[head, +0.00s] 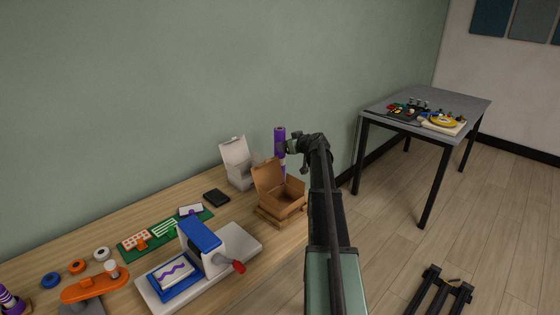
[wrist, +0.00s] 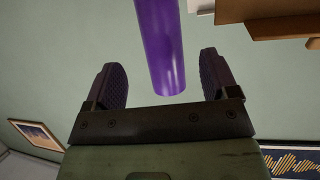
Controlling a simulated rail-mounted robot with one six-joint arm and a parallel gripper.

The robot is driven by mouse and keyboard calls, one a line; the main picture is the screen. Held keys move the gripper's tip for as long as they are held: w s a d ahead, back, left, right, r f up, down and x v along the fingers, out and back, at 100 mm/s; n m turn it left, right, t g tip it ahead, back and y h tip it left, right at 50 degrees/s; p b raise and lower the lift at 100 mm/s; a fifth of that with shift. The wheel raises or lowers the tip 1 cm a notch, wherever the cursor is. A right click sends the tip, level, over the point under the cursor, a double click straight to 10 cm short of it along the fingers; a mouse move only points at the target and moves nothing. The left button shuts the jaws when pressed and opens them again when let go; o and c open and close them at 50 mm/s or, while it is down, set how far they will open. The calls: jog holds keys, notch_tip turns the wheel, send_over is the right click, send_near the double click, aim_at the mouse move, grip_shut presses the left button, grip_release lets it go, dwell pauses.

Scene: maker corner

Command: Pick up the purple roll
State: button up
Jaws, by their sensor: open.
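The purple roll (head: 280,134) stands upright at the far end of the wooden bench, by the wall, behind the open brown box. My gripper (head: 287,147) is at its upper part and hides some of it; a little of the roll shows below. In the wrist view the roll (wrist: 158,40) comes down from the top edge, and its near end lies between the two spread fingers of my gripper (wrist: 165,80). There is a visible gap between the roll and each finger. My gripper is open and empty.
The open brown box (head: 282,200) and a white open box (head: 238,164) stand close to the roll. A press with a blue top (head: 200,234) and small craft items cover the nearer bench. A grey table (head: 450,101) stands apart at right.

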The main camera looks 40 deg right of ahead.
aim_at(280, 157)
jog(key=b+x, duration=0.1)
jog(key=x, duration=0.4)
jog(key=shift+a+b, duration=0.1)
jog(key=shift+b, duration=0.3)
jog(key=c, duration=1.4)
